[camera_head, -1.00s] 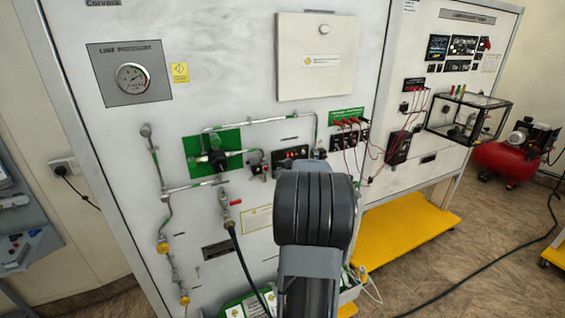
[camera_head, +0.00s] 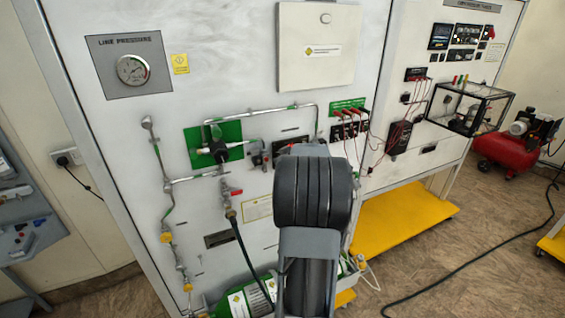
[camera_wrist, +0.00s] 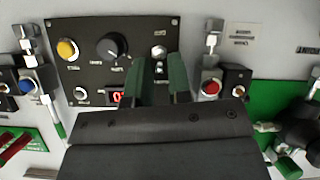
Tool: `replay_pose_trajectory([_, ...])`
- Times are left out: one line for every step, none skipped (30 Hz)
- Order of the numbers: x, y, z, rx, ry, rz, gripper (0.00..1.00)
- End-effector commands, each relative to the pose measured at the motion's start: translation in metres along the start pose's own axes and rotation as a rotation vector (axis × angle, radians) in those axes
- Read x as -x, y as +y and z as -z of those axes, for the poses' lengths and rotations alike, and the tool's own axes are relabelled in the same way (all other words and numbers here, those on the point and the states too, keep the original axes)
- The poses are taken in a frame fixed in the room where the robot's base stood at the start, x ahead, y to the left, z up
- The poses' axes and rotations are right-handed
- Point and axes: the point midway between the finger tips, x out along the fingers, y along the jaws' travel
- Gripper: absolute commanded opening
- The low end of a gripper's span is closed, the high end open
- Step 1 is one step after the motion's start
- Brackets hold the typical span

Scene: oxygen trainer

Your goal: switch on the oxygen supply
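A black control panel (camera_wrist: 92,30) fills the upper left of the wrist view. It has a yellow button (camera_wrist: 68,49), a dark knob (camera_wrist: 112,46), a red digital display (camera_wrist: 116,97) and a silver round control (camera_wrist: 158,51). My gripper (camera_wrist: 163,62) has its two green fingers apart, with a narrow gap, just in front of the panel. Their tips are near the silver control; contact cannot be told. In the head view the panel (camera_head: 284,146) is mostly behind my arm, and the gripper is hidden. A pressure gauge (camera_head: 132,69) and green-backed valve (camera_head: 217,151) are on the board.
A red button (camera_wrist: 211,87) and a blue button (camera_wrist: 27,86) flank the panel. Pipes (camera_head: 165,190), a red-handled valve (camera_head: 230,191) and a green cylinder (camera_head: 247,300) are around the lower board. A grey cover box (camera_head: 318,75) protrudes above. Yellow base (camera_head: 395,215) stands right.

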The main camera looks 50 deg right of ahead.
Motion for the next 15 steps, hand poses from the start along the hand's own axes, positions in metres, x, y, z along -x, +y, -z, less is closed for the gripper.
replay_pose_trajectory([0.0, 0.0, 0.0, 0.0, -0.001, 0.0, 0.24])
replay_pose_trajectory([0.0, 0.0, -0.001, -0.001, -0.001, 0.0, 0.27])
replay_pose_trajectory([0.0, 0.0, -0.001, -0.001, -0.001, 0.0, 0.3])
replay_pose_trajectory([0.0, 0.0, -0.001, -0.001, -0.001, 0.0, 0.33])
replay_pose_trajectory([0.0, 0.0, -0.001, -0.001, -0.001, -0.001, 0.33])
replay_pose_trajectory([0.0, 0.001, -0.001, -0.001, -0.002, -0.001, 0.33])
replay_pose_trajectory([0.0, 0.001, -0.001, -0.001, -0.002, -0.001, 0.33])
replay_pose_trajectory([0.0, 0.001, -0.001, -0.001, -0.002, -0.001, 0.33])
replay_pose_trajectory([0.0, 0.001, -0.001, -0.001, -0.002, -0.001, 0.33])
replay_pose_trajectory([0.0, 0.001, -0.001, -0.001, -0.002, -0.001, 0.33])
replay_pose_trajectory([0.001, 0.001, -0.001, -0.001, -0.002, -0.001, 0.33])
replay_pose_trajectory([0.002, 0.001, -0.001, -0.001, -0.002, -0.001, 0.33])
replay_pose_trajectory([0.003, 0.001, -0.001, -0.001, -0.001, -0.002, 0.33])
replay_pose_trajectory([0.006, 0.001, -0.001, -0.001, -0.001, -0.002, 0.33])
replay_pose_trajectory([0.01, 0.002, 0.0, -0.001, 0.0, -0.003, 0.33])
